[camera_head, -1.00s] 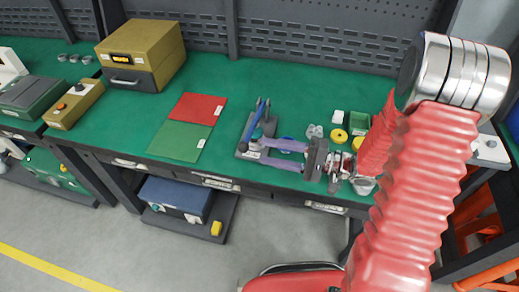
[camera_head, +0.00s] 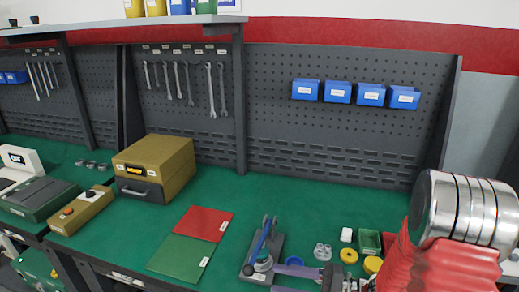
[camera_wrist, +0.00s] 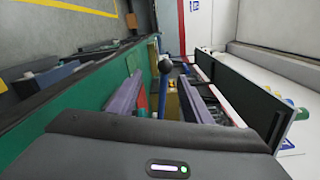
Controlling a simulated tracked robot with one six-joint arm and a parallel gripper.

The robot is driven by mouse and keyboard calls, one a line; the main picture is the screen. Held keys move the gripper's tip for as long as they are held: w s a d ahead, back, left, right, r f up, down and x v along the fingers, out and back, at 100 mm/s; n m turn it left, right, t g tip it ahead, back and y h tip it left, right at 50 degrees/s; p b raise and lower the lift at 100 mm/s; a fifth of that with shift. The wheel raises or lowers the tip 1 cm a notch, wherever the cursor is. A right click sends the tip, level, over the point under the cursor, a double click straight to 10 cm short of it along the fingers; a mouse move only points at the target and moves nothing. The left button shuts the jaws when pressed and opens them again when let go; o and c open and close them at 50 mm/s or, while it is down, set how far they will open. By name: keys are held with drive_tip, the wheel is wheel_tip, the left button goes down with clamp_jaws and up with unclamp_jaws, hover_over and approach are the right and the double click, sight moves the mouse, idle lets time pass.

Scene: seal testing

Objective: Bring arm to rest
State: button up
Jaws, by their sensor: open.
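My arm (camera_head: 450,265) is red with silver bands and stands at the right of the head view, reaching over the green bench. My gripper (camera_head: 276,276) is at the bottom edge there, low over the bench, with its purple fingers partly cut off. In the wrist view both purple fingers of my gripper (camera_wrist: 163,97) are spread apart. The blue lever with a black ball knob (camera_wrist: 165,66) shows between and beyond them. In the head view this blue lever (camera_head: 261,240) rises from a small grey device just left of the fingertips. I cannot tell whether the fingers touch it.
Red (camera_head: 205,223) and green (camera_head: 180,257) mats lie left of the lever device. A yellow-brown box (camera_head: 155,165) stands behind them. A green bin (camera_head: 369,242) and yellow rings are near my arm. A dark pegboard (camera_head: 330,130) backs the bench.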

drive_tip(key=s+d+f+n+g+h, duration=0.1)
drive_tip(key=s+d+f+g+h, duration=0.1)
drive_tip(key=s+g+h, duration=0.4)
drive_tip(key=s+d+f+g+h, duration=0.1)
drive_tip(key=s+d+h, duration=0.15)
drive_tip(key=s, duration=0.55)
drive_tip(key=d+r+n+t+h, duration=0.35)
drive_tip(key=d+r+h, duration=0.25)
drive_tip(key=r+h, duration=0.25)
wheel_tip(320, 180, up, 10)
drive_tip(key=s+a+n+t, duration=0.1)
drive_tip(key=a+t, duration=0.1)
drive_tip(key=t, duration=0.2)
drive_tip(key=shift+s+f+n, duration=0.15)
drive_tip(key=shift+s+n, duration=0.1)
drive_tip(key=shift+n, duration=0.1)
drive_tip(key=shift+t, duration=0.25)
drive_tip(key=shift+c, duration=0.3)
